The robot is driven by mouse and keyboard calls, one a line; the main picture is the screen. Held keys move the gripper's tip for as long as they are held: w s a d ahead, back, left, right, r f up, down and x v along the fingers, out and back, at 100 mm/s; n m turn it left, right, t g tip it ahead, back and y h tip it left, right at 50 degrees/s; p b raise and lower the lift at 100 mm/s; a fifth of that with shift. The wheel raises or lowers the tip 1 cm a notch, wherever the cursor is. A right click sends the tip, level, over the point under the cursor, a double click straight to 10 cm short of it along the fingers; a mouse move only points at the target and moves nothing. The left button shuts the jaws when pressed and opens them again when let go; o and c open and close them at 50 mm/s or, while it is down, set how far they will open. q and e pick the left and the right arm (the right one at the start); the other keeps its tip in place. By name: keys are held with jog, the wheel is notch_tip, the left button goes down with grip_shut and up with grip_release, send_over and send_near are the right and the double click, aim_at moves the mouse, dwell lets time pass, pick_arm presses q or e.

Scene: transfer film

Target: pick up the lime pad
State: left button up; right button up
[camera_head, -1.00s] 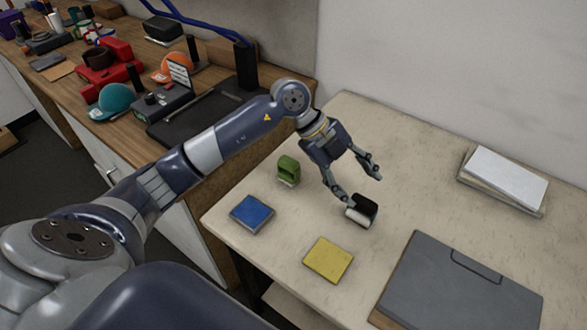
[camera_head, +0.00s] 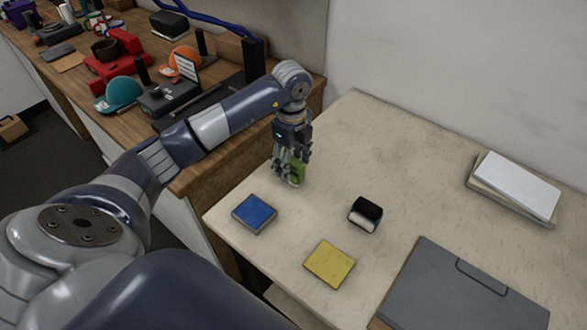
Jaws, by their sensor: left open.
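A small green block (camera_head: 299,169), the closest match to the lime pad, stands on the pale table near its left edge. My left gripper (camera_head: 288,175) points down at it, with the open fingers around or just in front of it. The fingers hide much of the block, and I cannot tell whether they touch it. A flat yellow pad (camera_head: 330,264) lies near the table's front edge, apart from the gripper. My right gripper is not in view.
A blue pad (camera_head: 254,213) lies just in front of the gripper. A black and white block (camera_head: 366,213) stands to the right. A grey clipboard (camera_head: 455,292) and a stack of paper (camera_head: 515,185) lie farther right. The table's back middle is clear.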

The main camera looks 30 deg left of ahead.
aim_at(293, 172)
pick_arm(q)
jog(key=f, duration=0.1)
jog(key=f+p, duration=0.1)
jog(key=f, duration=0.2)
jog(key=shift+w+f+p, duration=0.15)
jog(key=shift+w+p, duration=0.1)
jog(key=shift+p, duration=0.15)
jog(key=shift+f, duration=0.25)
jog(key=c, duration=1.2)
